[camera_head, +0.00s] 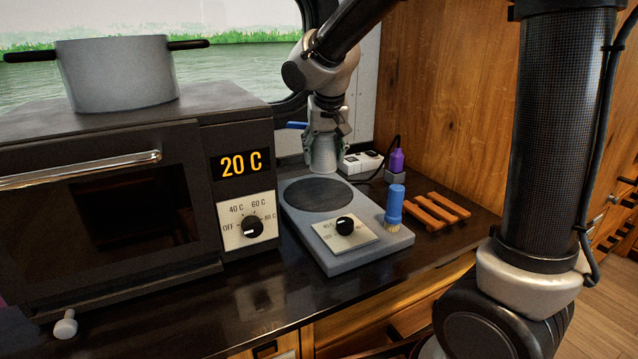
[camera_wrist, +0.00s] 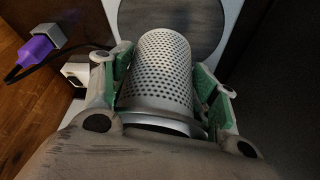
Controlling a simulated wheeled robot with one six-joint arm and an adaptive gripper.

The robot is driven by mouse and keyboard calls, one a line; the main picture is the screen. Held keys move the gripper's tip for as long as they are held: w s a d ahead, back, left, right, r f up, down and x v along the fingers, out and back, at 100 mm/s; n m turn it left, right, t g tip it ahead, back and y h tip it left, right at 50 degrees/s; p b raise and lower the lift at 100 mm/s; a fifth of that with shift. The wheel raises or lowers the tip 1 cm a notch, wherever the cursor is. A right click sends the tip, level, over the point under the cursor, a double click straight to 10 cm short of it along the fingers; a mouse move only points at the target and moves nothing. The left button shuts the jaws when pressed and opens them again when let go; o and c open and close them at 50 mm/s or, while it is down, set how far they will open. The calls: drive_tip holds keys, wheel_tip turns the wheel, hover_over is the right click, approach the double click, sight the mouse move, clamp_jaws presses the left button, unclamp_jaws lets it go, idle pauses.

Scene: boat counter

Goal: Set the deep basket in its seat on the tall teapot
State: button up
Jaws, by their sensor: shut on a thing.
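My gripper (camera_head: 325,138) is shut on the deep basket (camera_head: 323,158), near the back of the counter behind the grey hot plate. In the wrist view the basket (camera_wrist: 160,72) is a pale metal cylinder with many small holes and a wider rim at the near end. The green-padded fingers of my gripper (camera_wrist: 165,92) lie on either side of it. The basket appears held above the surface, with its perforated end pointing away from the wrist. I cannot make out the tall teapot in either view.
The hot plate (camera_head: 372,246) has a dark round plate and a knob. A wooden rack (camera_head: 436,211) lies to the right. An oven (camera_head: 100,215) with a grey pot (camera_head: 118,75) on top fills the left.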

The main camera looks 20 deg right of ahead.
wheel_tip(320, 180, down, 8)
drive_tip(key=shift+r, duration=0.2)
drive_tip(key=o, duration=1)
drive_tip(key=shift+f, duration=0.15)
drive_tip(key=shift+o, duration=0.2)
